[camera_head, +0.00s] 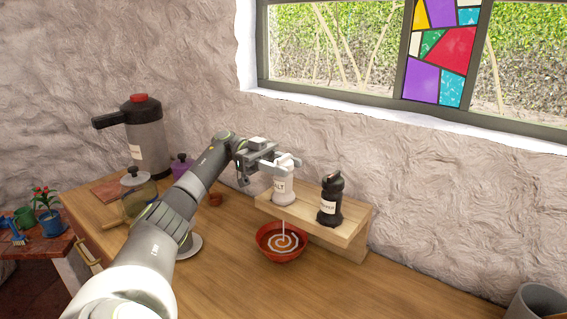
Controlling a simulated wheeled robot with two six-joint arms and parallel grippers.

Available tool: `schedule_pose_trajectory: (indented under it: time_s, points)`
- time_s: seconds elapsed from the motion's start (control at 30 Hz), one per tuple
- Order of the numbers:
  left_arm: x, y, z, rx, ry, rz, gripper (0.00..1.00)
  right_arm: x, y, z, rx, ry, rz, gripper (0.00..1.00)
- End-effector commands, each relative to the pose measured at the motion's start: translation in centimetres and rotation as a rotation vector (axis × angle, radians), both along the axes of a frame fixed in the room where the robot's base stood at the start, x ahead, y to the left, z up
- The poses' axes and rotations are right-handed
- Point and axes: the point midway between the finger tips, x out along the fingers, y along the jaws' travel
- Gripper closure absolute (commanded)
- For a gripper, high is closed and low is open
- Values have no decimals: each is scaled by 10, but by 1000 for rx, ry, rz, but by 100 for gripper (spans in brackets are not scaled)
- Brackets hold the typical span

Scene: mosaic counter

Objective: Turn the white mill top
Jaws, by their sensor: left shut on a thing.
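The white mill (283,190), with a label partly readable as "LT", stands upright near the left end of a wooden shelf stand (300,213). My left arm reaches in from the lower left, and my left gripper (286,164) is shut on the white mill top, which its fingers largely hide. A thin white streak runs from below the mill down to a red bowl (268,254), where a white spiral shows. My right gripper is not in view.
A black mill (330,199) stands close on the right of the white one. A large flask (148,145), a lidded jar (137,190) and a purple-topped container (181,165) stand left. A grey pot (537,303) is at the lower right. The counter right of the bowl is clear.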

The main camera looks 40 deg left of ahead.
Motion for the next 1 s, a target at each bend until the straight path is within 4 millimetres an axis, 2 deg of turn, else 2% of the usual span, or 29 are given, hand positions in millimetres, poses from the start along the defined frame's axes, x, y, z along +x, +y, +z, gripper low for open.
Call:
schedule_pose_trajectory:
  time_s: [0.3, 0.7, 0.73, 0.9, 1.0]
  points:
    - [0, -1, 1, -2, -1, -71, 83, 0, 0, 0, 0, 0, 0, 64]
    - [0, -1, 0, -1, 0, -76, 83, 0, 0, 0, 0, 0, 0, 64]
    - [0, -1, 0, -1, 0, -76, 59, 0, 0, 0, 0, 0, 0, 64]
    - [0, -1, 0, -1, 0, -76, 38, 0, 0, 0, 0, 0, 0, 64]
    - [0, -1, 0, -1, 0, -76, 38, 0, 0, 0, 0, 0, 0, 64]
